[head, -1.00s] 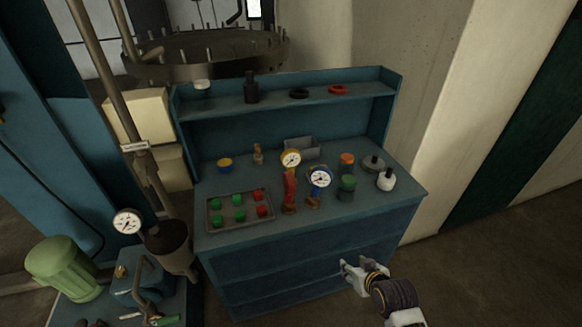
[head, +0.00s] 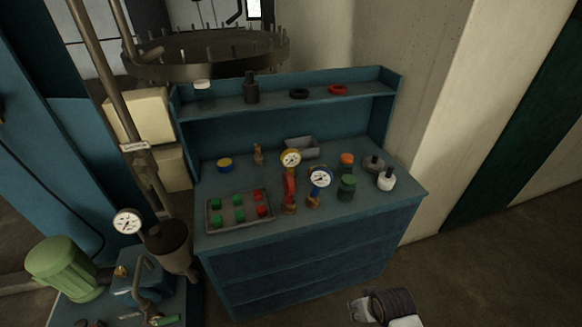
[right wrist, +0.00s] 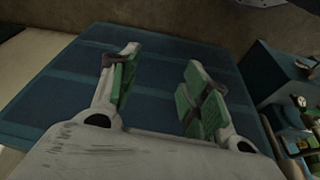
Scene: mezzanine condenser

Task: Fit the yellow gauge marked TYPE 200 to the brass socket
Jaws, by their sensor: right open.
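A gauge with a yellow rim and white dial (head: 291,158) stands on the blue bench, above a red stem on a brass-coloured base. A blue-rimmed gauge (head: 320,177) stands to its right on a similar base. The TYPE 200 marking is too small to read. A small brass-coloured fitting (head: 258,154) stands behind and left of the yellow gauge; another brass-coloured piece (head: 121,271) is on the lower-left equipment. I cannot tell which is the socket. My right gripper (head: 354,309) is low in front of the bench, open and empty in the right wrist view (right wrist: 163,72). My left gripper is not visible.
A green motor (head: 62,266) and a gauge on pipework (head: 127,222) are at left.

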